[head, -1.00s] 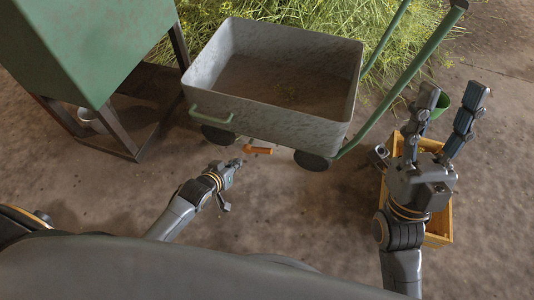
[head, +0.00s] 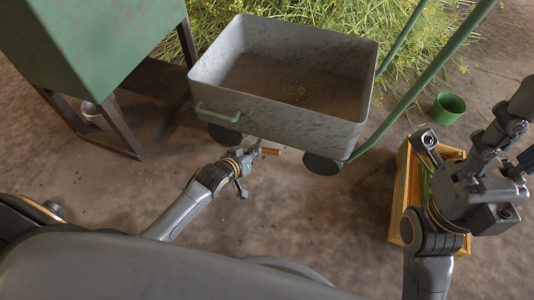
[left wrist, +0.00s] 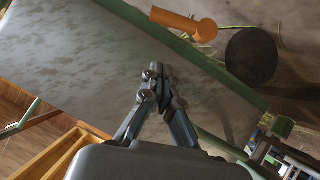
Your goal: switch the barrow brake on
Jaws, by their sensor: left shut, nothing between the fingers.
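The grey barrow (head: 270,104) stands ahead of me, with a green front handle (head: 217,114) and dark wheels. Its orange brake lever (head: 271,151) sticks out low under the near side, between the wheels. My left gripper (head: 254,153) is shut and empty, close beside the lever's left end in the head view; contact cannot be told there. In the left wrist view the closed fingertips (left wrist: 158,76) show against the grey barrow wall, and the orange lever (left wrist: 180,21) lies beyond them, apart in the picture. My right gripper (head: 516,132) is open at the right, above a wooden crate.
The wooden crate (head: 397,200) stands on the floor at the right, a green cup (head: 448,108) behind it. A green box on a dark frame (head: 120,125) stands left of the barrow. Cut herbs lie behind. The floor before the barrow is clear.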

